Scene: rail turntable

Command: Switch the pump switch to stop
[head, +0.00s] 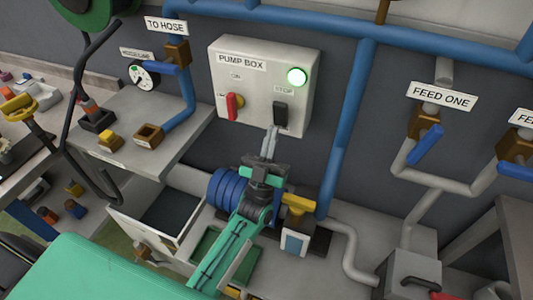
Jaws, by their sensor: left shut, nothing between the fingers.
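The pump box (256,62) is a light grey box on the dark wall, with a lit green lamp (297,76) at its upper right. On its front, a red switch (233,106) sits below the "ON" label at the left. A black switch (281,113) sits below the "STOP" label at the right. My left gripper (270,142) is shut and empty. Its fingertips appear just below and left of the black switch; I cannot tell whether they touch the box. My right gripper is not in view.
A blue pipe (347,130) runs down the wall right of the box. A gauge (144,76) and a "TO HOSE" valve are at the left. A blue ribbed motor (222,187) and a yellow-handled valve (295,203) flank my left arm. An open drawer (150,241) lies lower left.

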